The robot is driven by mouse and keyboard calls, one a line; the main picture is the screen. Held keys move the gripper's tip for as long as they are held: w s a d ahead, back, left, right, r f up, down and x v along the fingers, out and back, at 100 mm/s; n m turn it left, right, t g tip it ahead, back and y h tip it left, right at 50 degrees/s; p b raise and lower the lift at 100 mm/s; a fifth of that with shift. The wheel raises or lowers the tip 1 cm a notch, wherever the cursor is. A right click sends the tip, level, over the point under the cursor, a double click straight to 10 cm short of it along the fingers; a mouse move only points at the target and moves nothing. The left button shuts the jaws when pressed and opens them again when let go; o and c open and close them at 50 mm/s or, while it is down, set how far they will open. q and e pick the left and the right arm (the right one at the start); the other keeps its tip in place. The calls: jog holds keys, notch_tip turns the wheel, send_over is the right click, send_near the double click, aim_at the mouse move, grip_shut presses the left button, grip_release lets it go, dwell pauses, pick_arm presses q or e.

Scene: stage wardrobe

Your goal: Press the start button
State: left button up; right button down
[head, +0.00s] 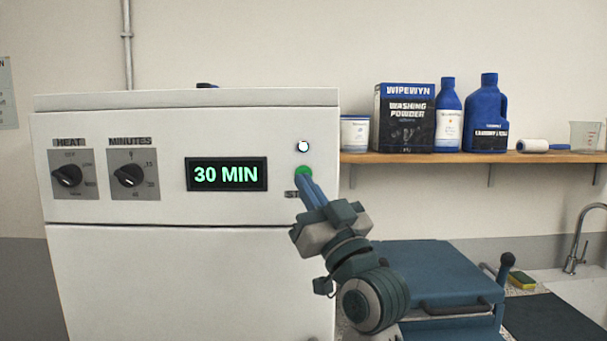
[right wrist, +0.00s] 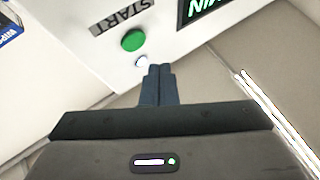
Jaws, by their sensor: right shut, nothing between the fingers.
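The green start button (head: 303,171) is on the right of the white machine's front panel, below a small white lamp (head: 302,146). The label under it is mostly hidden by my right gripper (head: 306,182), which is shut and empty. In the head view its fingertips overlap the button's lower edge. In the right wrist view the button (right wrist: 133,40) shows whole beside the START label (right wrist: 123,15), and the shut fingertips (right wrist: 159,68) appear near the lamp (right wrist: 141,61), apart from the button in the picture. I cannot tell whether they touch the panel. My left gripper is not in view.
The panel also has a HEAT knob (head: 67,176), a MINUTES knob (head: 129,175) and a lit display (head: 227,174) reading 30 MIN. A wooden shelf (head: 400,158) with washing supplies is on the right. A blue press-like unit (head: 430,270) stands below it, near a sink (head: 575,290).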

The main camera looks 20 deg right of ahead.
jog(key=s, duration=0.2)
jog(key=shift+s+a, duration=0.35)
jog(key=shift+a, duration=0.05)
dwell(0.3)
